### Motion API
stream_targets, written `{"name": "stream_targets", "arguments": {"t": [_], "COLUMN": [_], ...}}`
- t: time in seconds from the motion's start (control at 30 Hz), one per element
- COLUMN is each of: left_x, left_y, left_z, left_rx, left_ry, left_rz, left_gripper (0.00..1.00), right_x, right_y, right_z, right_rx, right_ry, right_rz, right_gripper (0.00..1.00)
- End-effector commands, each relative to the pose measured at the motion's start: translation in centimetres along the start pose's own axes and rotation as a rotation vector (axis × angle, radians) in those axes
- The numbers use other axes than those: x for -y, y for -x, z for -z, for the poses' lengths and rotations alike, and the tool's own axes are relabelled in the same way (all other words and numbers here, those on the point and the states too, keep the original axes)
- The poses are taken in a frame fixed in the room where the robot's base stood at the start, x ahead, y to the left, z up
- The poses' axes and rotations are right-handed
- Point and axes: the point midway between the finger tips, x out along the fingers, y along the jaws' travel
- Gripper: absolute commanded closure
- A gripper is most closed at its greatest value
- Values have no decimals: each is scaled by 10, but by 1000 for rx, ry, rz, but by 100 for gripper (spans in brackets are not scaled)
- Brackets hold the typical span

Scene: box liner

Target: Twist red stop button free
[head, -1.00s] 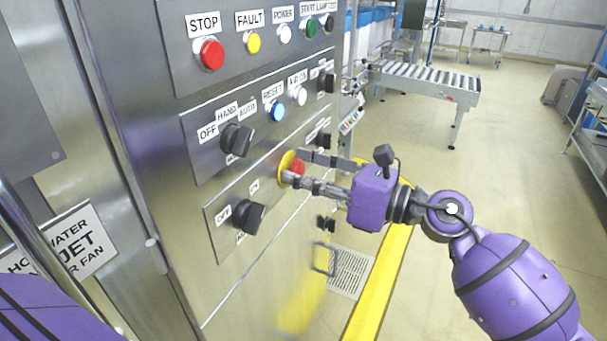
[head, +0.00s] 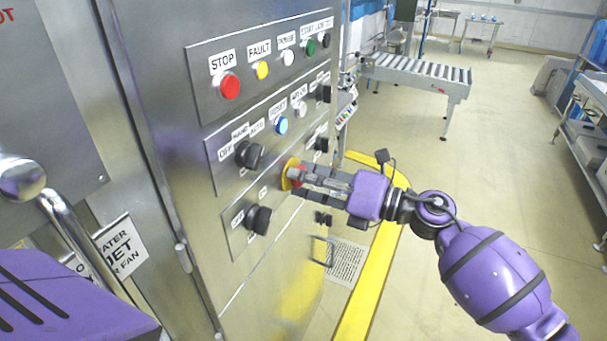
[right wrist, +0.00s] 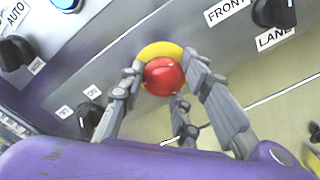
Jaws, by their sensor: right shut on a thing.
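The red mushroom stop button (right wrist: 164,76) sits in a yellow ring (right wrist: 152,48) on the metal control panel. In the head view the yellow ring (head: 287,174) shows at the panel's lower right, with the button mostly hidden by my fingers. My right gripper (head: 301,176) is shut on this button; in the right wrist view its fingers (right wrist: 167,79) stand around the red cap from several sides. A separate red button (head: 229,87) under the STOP label is untouched higher up. My left gripper is out of view; only purple arm housing shows at lower left.
Black selector knobs (head: 250,154) (head: 258,219) and a lit blue button (head: 281,126) are close to my right gripper. A door handle (head: 55,225) is at left. A roller conveyor (head: 415,72) stands behind, with open floor to the right.

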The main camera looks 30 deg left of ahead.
Motion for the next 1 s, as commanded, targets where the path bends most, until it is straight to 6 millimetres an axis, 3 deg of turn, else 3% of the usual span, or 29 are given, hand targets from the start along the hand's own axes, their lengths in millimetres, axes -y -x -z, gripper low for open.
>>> {"name": "stream_targets", "arguments": {"t": [0.67,0.7,0.8,1.0], "left_x": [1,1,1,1], "left_y": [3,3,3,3], "left_z": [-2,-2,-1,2], "left_rx": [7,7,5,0], "left_ry": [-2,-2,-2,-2], "left_rz": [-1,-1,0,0], "left_gripper": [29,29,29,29], "right_x": [-3,-4,-3,-2], "right_y": [-3,-3,-2,-1], "right_z": [2,2,1,0], "right_rx": [-5,-5,-4,-2], "right_ry": [-67,-67,-66,-66], "right_rz": [-8,-9,-8,-4], "right_gripper": [96,65,53,53]}}
